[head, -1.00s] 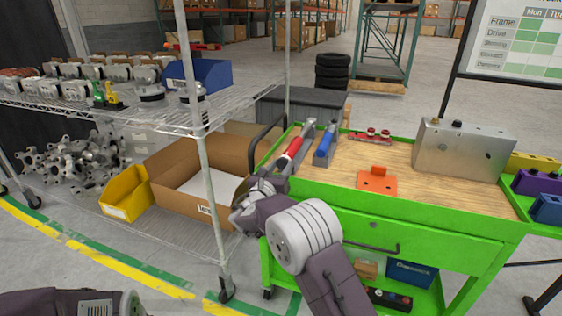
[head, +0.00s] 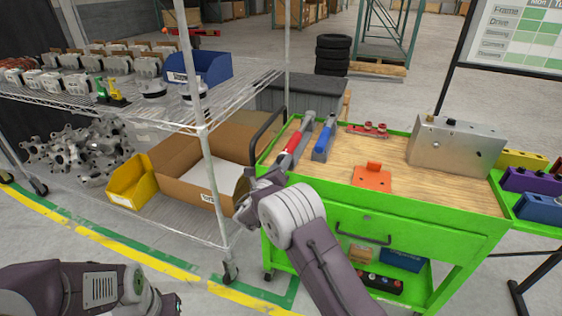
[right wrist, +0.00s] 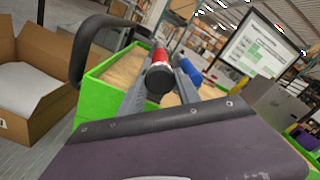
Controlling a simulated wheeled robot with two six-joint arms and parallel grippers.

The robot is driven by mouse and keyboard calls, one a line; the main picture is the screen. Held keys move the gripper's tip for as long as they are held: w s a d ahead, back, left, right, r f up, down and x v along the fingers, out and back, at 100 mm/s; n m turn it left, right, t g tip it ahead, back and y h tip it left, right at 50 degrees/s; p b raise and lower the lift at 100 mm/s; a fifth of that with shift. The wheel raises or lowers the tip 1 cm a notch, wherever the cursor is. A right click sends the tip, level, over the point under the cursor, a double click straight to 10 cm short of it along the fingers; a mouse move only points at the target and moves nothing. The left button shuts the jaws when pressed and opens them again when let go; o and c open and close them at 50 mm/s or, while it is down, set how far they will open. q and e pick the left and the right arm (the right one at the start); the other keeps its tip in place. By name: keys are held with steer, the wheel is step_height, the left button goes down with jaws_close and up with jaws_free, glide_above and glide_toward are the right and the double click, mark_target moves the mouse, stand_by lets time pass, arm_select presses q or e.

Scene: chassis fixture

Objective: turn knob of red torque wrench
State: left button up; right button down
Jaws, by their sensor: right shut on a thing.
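The red torque wrench (head: 296,143) lies at the left end of the cart's wooden top, its handle end toward me. In the right wrist view its red handle (right wrist: 161,57) ends in a dark round knob (right wrist: 159,80). My right gripper (head: 274,176) is at this near end. In the right wrist view my right gripper (right wrist: 160,90) has a finger on each side of the knob and is shut on it. A blue torque wrench (head: 323,142) lies just right of the red one. My left arm shows at lower left; its gripper is out of view.
The green cart (head: 400,205) also bears an orange bracket (head: 371,179), a red part with knobs (head: 367,130) and a metal box (head: 457,147). A wire shelf (head: 170,115) with a cardboard box (head: 190,185) stands close left of my right arm.

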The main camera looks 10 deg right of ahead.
stand_by(0.4)
steer(key=c, duration=0.9)
jaws_free()
steer(key=shift+o, duration=0.2)
steer(key=shift+f, duration=0.1)
